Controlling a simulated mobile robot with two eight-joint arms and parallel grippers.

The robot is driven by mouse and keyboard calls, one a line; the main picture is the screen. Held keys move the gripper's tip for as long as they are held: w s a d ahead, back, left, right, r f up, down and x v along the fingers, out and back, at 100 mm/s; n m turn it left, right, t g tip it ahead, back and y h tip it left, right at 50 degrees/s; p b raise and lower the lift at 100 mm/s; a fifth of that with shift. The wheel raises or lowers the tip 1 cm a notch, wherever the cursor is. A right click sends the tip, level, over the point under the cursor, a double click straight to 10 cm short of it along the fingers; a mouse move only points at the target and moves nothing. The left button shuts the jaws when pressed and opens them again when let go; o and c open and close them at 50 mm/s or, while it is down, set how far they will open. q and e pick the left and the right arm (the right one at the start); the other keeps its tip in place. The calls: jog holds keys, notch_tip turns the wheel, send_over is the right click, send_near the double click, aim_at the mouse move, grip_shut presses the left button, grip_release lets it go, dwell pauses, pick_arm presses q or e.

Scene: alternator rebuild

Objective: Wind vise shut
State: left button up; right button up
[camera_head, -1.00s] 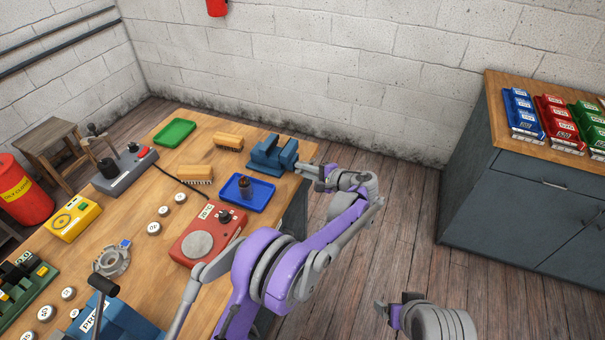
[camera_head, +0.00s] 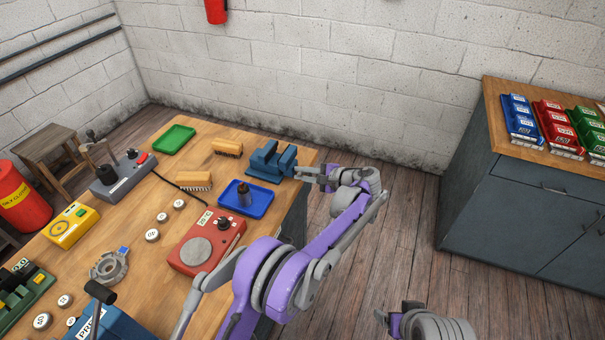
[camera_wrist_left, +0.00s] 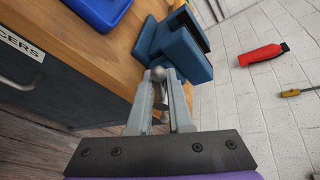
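The blue vise (camera_head: 265,162) stands at the far right corner of the wooden workbench. It also shows in the left wrist view (camera_wrist_left: 175,50), with its grey ball-ended handle (camera_wrist_left: 157,74) sticking out past the bench edge. My left gripper (camera_head: 304,172) is at the vise's outer end. In the left wrist view its two fingers (camera_wrist_left: 160,82) lie on either side of the handle and appear closed on it. Part of the handle is hidden by the fingers. My right gripper (camera_head: 381,316) shows only partly at the bottom of the head view, away from the bench, apparently empty.
A blue tray (camera_head: 262,205) holding a dark cylindrical part (camera_head: 243,194) sits close to the vise. A grey cabinet (camera_head: 480,205) stands at right, with open floor between.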

pick_arm(q)
jog(key=shift+o, duration=1.4)
jog(key=b+v, duration=0.1)
jog(key=v, duration=0.9)
jog(key=shift+s+d, duration=0.2)
jog(key=shift+d, duration=0.15)
jog(key=shift+r, duration=0.1)
